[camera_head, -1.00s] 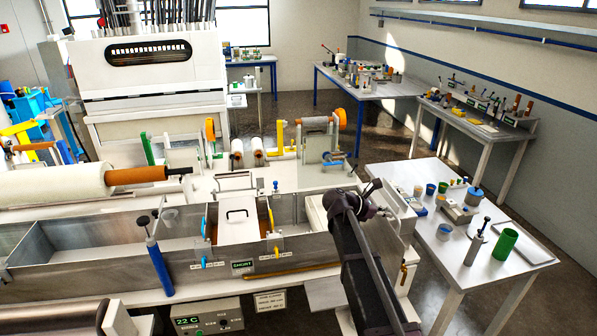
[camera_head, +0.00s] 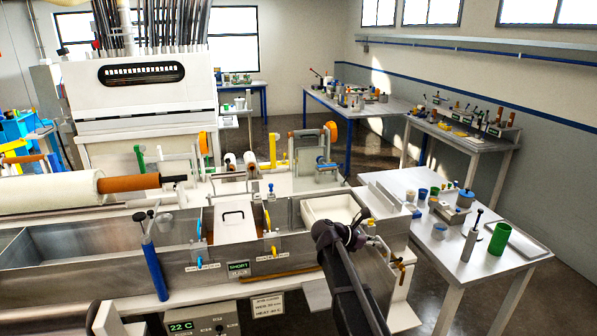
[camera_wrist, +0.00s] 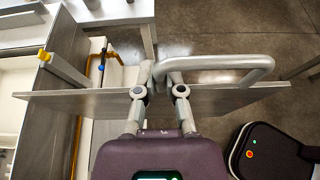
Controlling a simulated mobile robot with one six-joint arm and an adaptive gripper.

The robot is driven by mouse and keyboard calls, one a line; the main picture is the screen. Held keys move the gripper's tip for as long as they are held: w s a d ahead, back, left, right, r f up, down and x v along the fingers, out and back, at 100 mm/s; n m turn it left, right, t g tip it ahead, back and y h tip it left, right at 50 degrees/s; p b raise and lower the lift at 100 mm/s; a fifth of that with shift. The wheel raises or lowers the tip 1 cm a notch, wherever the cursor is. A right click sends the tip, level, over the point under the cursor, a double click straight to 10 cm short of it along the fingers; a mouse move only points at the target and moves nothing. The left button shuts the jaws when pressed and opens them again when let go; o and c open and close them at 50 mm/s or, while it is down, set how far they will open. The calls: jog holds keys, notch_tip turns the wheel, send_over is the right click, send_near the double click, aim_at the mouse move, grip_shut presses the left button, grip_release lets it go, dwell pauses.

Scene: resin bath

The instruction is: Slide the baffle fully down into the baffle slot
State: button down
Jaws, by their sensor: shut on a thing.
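My gripper (camera_wrist: 158,88) is shut on the baffle, a thin grey metal plate (camera_wrist: 225,101) with a tubular loop handle (camera_wrist: 225,62). In the wrist view the plate extends to both sides of the fingers, its left part over the edge of the bath. In the head view my gripper (camera_head: 340,236) is above the front right end of the long grey bath (camera_head: 90,285); the baffle is hard to make out there. A yellow tab (camera_wrist: 44,56) sits on a metal wall left of the plate. I cannot tell exactly where the slot is.
A white lid (camera_head: 234,222) with a dark handle covers a middle bath compartment. A white tray (camera_head: 325,206) is at the right end, behind my gripper. Orange pipework (camera_head: 400,266) is at the bath's right end. A side table (camera_head: 500,262) with cups stands to the right.

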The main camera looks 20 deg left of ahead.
aim_at(373, 259)
jog(key=shift+s+f+b, duration=0.2)
jog(key=shift+f+b, duration=2.8)
jog(key=shift+f, duration=0.45)
jog(key=shift+d, duration=0.15)
